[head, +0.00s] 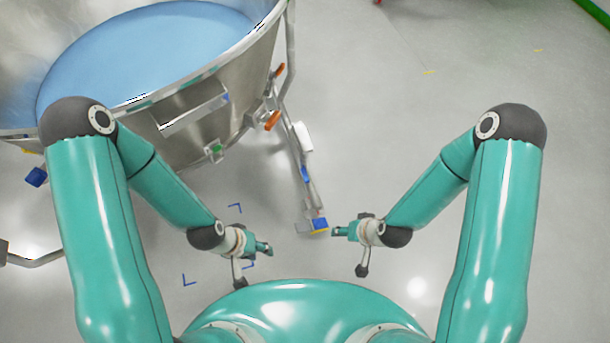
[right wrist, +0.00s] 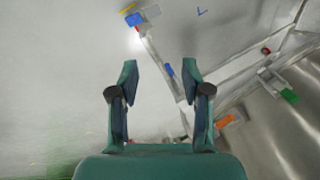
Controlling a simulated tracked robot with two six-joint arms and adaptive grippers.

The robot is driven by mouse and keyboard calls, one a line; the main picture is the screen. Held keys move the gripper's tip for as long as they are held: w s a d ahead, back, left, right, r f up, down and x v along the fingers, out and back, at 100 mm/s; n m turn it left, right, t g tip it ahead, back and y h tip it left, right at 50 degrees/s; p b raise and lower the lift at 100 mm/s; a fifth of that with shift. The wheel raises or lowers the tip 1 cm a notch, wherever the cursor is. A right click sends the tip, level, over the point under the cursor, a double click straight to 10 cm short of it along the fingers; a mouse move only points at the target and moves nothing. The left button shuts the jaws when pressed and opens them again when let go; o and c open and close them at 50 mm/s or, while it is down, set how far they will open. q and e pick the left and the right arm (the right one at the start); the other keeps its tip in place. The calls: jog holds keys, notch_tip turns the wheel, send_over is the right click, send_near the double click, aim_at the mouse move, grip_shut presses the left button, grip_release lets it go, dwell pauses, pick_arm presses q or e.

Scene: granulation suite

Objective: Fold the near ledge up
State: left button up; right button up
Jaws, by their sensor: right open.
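A large steel vessel (head: 215,125) with a blue inside stands at the upper left of the head view. A metal bar (head: 303,180) runs from it toward me and ends in a small foot-like piece with a blue block (head: 319,224) and a yellow edge. The blue block also shows at the top of the right wrist view (right wrist: 136,19). I cannot tell for sure which part is the near ledge. My right gripper (head: 340,231) is just right of that end piece; its fingers (right wrist: 160,78) are apart with nothing between them. My left gripper (head: 266,247) is left of the end piece; its jaws are too small to judge.
Orange handles (head: 272,121) and a green-marked fitting (head: 215,150) stick out from the vessel. A white box (head: 303,137) sits by the bar. Blue corner marks (head: 236,207) are on the floor. The grey floor on the right is clear.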

jog(key=w+a+f+n+t+b, duration=0.1)
jog(key=w+a+f+t+b, duration=0.15)
jog(key=w+f+b, duration=0.55)
jog(key=w+a+f+n+t+b, duration=0.15)
jog(key=w+f+t+b, duration=0.3)
jog(key=f, duration=0.55)
jog(key=n+t+y+b, duration=0.2)
jog(key=t+b, duration=0.5)
jog(key=b, duration=0.8)
send_near(304, 171)
jog(key=b+x, duration=0.1)
jog(key=x, duration=0.2)
jog(key=b+x, duration=0.2)
jog(key=x, duration=0.2)
jog(key=f+b+x, duration=0.1)
jog(key=b+x, duration=0.1)
jog(key=x, duration=0.1)
jog(key=shift+w+a, duration=0.1)
jog(key=shift+w, duration=0.2)
grip_shut()
